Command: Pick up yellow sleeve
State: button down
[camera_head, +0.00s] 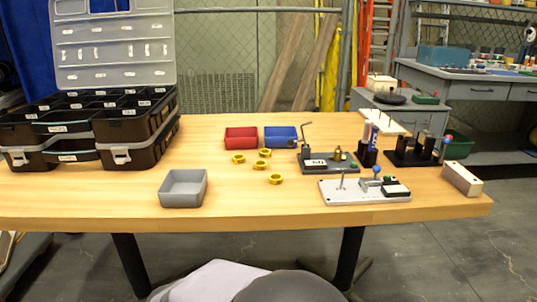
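Several short yellow ring-shaped sleeves lie loose on the wooden table (110,200), near its middle. One yellow sleeve (238,159) is at the left of the group. Another yellow sleeve (265,153) is at the back, close to the trays. A third yellow sleeve (260,166) is in the middle of the group, and the nearest sleeve (275,179) is at the front right. All stand apart from the trays. My gripper is not in view; only rounded grey and white parts, apparently mine, show at the bottom edge.
A red tray (241,138) and a blue tray (281,137) stand behind the sleeves. A grey tray (183,188) is at front left. Fixtures (328,160) and a light plate (364,190) stand to the right. A black organizer case (140,127) fills the left.

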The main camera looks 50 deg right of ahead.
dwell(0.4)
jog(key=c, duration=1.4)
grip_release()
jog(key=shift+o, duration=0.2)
